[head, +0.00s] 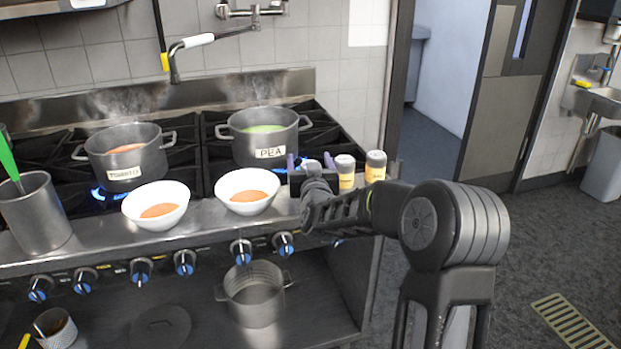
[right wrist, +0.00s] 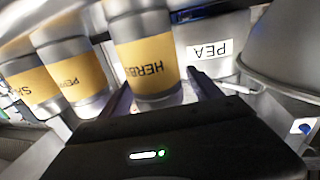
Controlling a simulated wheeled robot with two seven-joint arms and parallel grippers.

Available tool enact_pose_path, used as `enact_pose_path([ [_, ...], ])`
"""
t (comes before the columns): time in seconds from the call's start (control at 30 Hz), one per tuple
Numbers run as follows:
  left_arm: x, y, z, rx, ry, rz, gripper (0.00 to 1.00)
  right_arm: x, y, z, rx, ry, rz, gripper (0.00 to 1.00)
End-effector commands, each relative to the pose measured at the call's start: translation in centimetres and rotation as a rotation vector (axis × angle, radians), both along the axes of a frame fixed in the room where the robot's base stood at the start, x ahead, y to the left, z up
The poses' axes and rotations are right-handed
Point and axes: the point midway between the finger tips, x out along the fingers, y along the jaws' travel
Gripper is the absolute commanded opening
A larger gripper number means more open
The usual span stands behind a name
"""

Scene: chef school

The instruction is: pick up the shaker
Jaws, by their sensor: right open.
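Three shakers with grey tops and yellow labels stand in a row at the right end of the stove's front ledge. In the right wrist view they are the herbs shaker (right wrist: 148,62), the pepper shaker (right wrist: 70,66) and the salt shaker (right wrist: 28,84), whose label is cut off. In the head view two shakers show clearly, one (head: 345,174) beside the other (head: 375,167). My right gripper (head: 310,163) is open, with the herbs shaker between its fingers (right wrist: 163,97). In the head view the gripper hides most of that shaker. My left gripper is not in view.
The pea pot (head: 265,138) and tomato pot (head: 125,158) steam on the stove. Two white bowls of orange soup (head: 247,190) (head: 156,205) sit on the ledge (head: 95,246). A metal container (head: 36,215) holding a green-handled utensil stands at left. Open floor lies to the right.

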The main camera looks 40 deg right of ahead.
Motion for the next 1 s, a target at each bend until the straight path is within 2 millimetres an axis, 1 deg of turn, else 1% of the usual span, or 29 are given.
enact_pose_path([
  [0.1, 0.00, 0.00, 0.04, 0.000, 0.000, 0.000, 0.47, 0.26, -0.17, -0.02, 0.000, 0.000, 0.000, 0.74],
  [0.63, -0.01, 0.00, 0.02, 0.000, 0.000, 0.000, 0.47, 0.21, -0.14, -0.02, 0.000, 0.000, 0.000, 0.73],
  [1.0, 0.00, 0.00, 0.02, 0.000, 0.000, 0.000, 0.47, 0.21, -0.14, -0.02, 0.000, 0.000, 0.000, 0.43],
])
